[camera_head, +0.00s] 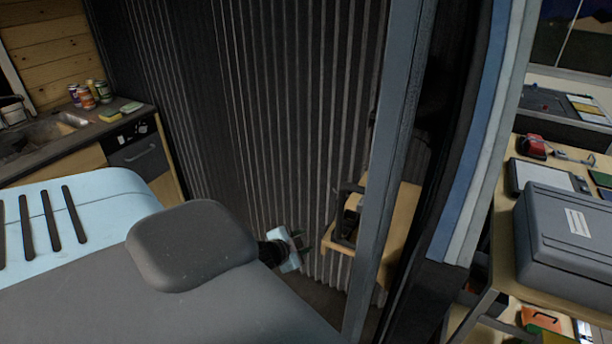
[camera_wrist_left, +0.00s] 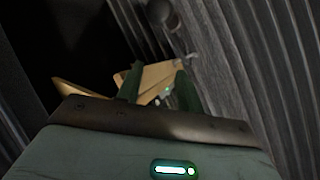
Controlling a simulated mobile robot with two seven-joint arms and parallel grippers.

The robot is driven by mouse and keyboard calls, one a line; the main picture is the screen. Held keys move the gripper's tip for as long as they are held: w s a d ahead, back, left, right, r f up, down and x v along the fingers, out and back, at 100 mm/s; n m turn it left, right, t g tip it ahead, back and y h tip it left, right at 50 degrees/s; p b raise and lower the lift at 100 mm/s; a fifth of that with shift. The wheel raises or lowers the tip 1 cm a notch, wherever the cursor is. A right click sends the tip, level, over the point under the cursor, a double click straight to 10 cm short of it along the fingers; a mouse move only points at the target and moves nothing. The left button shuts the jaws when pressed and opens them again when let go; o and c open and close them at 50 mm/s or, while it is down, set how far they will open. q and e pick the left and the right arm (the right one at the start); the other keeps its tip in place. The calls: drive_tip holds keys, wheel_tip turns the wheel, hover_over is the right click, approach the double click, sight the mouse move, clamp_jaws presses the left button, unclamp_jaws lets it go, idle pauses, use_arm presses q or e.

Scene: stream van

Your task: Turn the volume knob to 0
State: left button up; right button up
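No volume knob can be made out for certain in either view. A dark device (camera_head: 350,214) sits on a small wooden shelf (camera_head: 402,222) by the corrugated wall, partly hidden by a grey post. My left gripper (camera_head: 302,246) is low in front of the wall, just left of that shelf and apart from it. In the left wrist view its two green fingers (camera_wrist_left: 158,78) stand apart with nothing held between them. Beyond them is a wooden surface (camera_wrist_left: 158,74) with a small green light. A dark rounded thing (camera_wrist_left: 160,12) shows at the top, unclear. My right gripper is not in view.
The grey upright post (camera_head: 390,150) stands between my left arm and the right side. A counter with a sink (camera_head: 40,135), cans and sponges is at the far left. A grey case (camera_head: 570,240) sits on a wooden desk at the right.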

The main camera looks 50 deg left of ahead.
use_arm(q)
drive_tip(key=s+d+f+n+h, duration=0.1)
drive_tip(key=s+d+f, duration=0.5)
drive_tip(key=d, duration=0.3)
drive_tip(key=shift+s+f+g+h, duration=0.2)
drive_tip(key=shift+s+g+h, duration=0.2)
drive_tip(key=shift+s, duration=0.2)
